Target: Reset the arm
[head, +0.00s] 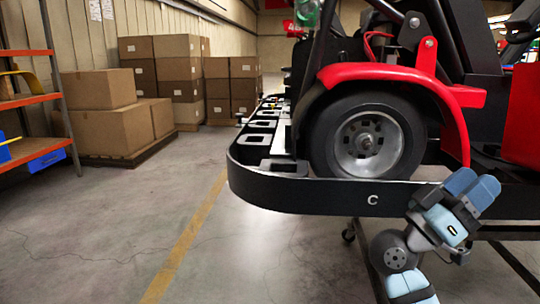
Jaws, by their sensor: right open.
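My right arm (408,262) comes in from the bottom right of the head view. Its gripper (473,185) has blue fingers and points up and to the right, in front of the kart's black side rail (330,194), below the red fender. The gripper is open and nothing shows in it. Whether it touches the rail cannot be told. My left gripper is not in view.
The kart with its wheel (366,141) and red fender (452,96) fills the right side, on a wheeled stand (365,258). Stacked cardboard boxes (105,105) and an orange shelf (35,98) stand at left. The concrete floor in front is clear.

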